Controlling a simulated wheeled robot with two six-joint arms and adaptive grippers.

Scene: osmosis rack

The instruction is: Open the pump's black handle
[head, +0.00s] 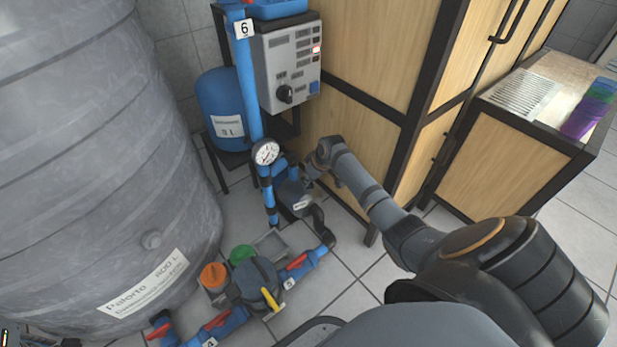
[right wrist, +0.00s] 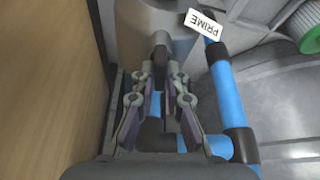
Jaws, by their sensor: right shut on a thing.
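The pump (head: 292,198) is a grey body low on the blue pipework, beside the wooden cabinet. In the right wrist view the grey pump (right wrist: 135,25) fills the top middle, with a white PRIME tag. My right gripper (head: 308,181) reaches down to the pump from the right. In the right wrist view my right gripper (right wrist: 161,78) has its two fingers closed around a narrow dark piece on the pump, which looks like the black handle (right wrist: 160,48). The fingers hide much of it, and its angle is hard to tell. My left gripper is not in view.
A pressure gauge (head: 265,152) on the blue pipe stands just left of the pump. The wooden cabinet (head: 350,130) is close behind my right arm. A large grey tank (head: 100,150) fills the left. Red-handled valves (head: 297,262) lie on the floor pipework in front.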

